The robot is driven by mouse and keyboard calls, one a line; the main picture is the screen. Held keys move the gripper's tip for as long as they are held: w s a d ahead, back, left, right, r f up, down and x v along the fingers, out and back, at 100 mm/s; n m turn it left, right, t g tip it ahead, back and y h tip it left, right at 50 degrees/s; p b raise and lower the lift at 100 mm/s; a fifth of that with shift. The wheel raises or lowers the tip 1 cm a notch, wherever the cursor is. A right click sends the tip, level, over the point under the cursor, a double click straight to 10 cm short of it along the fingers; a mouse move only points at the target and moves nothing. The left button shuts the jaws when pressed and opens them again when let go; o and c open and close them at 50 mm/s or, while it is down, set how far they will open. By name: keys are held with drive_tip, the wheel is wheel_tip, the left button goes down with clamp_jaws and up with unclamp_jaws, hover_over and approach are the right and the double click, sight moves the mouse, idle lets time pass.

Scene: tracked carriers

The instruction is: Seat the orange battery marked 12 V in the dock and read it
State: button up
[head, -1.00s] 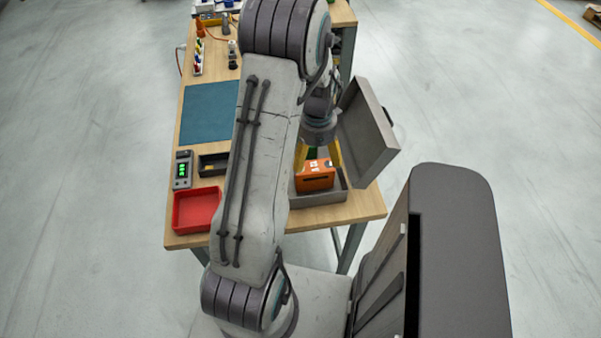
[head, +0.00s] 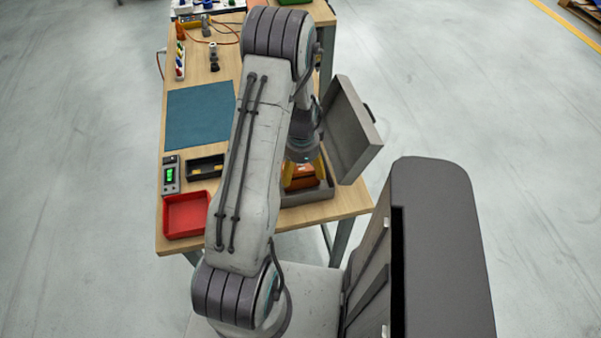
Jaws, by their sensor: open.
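The orange battery (head: 301,183) sits in the open grey case (head: 306,198) at the near right end of the bench. Its marking cannot be read here. My gripper (head: 305,173) points down over it, with its yellow fingers open at either side of the battery's upper part. Whether they touch it cannot be told.
A red tray (head: 187,215) lies at the near left corner. A blue-green mat (head: 199,115) covers the middle of the bench. The case's raised lid (head: 350,135) stands close right of my gripper. Plugs and cables lie at the far end.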

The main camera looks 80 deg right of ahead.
drive_tip(key=shift+c, duration=0.3)
drive_tip(key=c, duration=0.9)
drive_tip(key=shift+d+r, duration=0.1)
drive_tip(key=shift+c, duration=0.4)
